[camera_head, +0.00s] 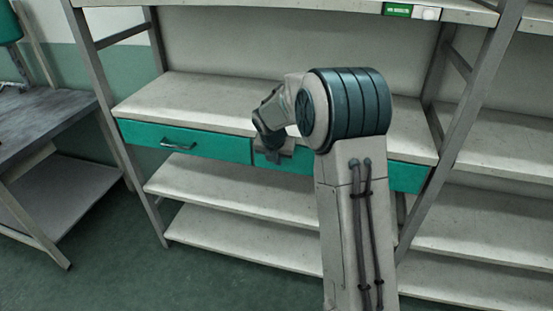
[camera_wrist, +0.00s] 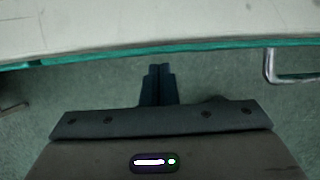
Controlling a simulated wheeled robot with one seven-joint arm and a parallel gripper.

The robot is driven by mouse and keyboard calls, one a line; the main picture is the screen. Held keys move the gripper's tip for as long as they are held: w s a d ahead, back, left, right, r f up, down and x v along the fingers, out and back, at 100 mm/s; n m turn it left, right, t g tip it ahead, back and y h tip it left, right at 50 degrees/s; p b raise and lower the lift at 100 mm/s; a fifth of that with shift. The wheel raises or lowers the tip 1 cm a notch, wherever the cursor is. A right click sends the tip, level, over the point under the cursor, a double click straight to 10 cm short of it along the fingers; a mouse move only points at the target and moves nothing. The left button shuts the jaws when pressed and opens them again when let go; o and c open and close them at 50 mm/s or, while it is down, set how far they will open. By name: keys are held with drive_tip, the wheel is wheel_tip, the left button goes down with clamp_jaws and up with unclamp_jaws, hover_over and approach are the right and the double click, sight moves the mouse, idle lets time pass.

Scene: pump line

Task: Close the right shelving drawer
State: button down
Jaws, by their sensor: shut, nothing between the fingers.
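The right shelving drawer has a green front (camera_head: 408,177) under the shelf top; my arm hides much of it, including its handle, in the head view. In that view its visible front looks roughly in line with the left drawer (camera_head: 215,146); any small gap cannot be told. In the wrist view the green front is a thin strip (camera_wrist: 215,45), with a metal handle (camera_wrist: 292,78) at the right. My gripper (camera_wrist: 160,68) is shut and empty, its fingertips pointing at the strip, left of the handle. Contact cannot be told. The gripper (camera_head: 272,155) is partly visible in the head view.
The shelf top (camera_head: 190,95) above the drawers is bare. Lower shelves (camera_head: 240,235) are empty. A grey table (camera_head: 45,120) stands at the left, and another shelving unit (camera_head: 500,200) adjoins at the right. Green floor is clear in front.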

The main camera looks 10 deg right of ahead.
drive_tip(key=s+a+r+m+p, duration=0.2)
drive_tip(key=s+r+m+p, duration=0.35)
drive_tip(key=s+r, duration=0.8)
drive_tip(key=s+r+m+y+p, duration=0.1)
drive_tip(key=s+r+m+p, duration=0.1)
drive_tip(key=s+m, duration=0.9)
drive_tip(key=s+d+r+m+g+y+p, duration=0.1)
drive_tip(key=s+r+m, duration=0.2)
drive_tip(key=s+m, duration=0.8)
drive_tip(key=shift+s+d+r+m+p, duration=0.3)
drive_tip(key=shift+m+p, duration=0.1)
drive_tip(key=shift+m, duration=1.35)
drive_tip(key=shift+a, duration=0.1)
drive_tip(key=shift+a, duration=0.1)
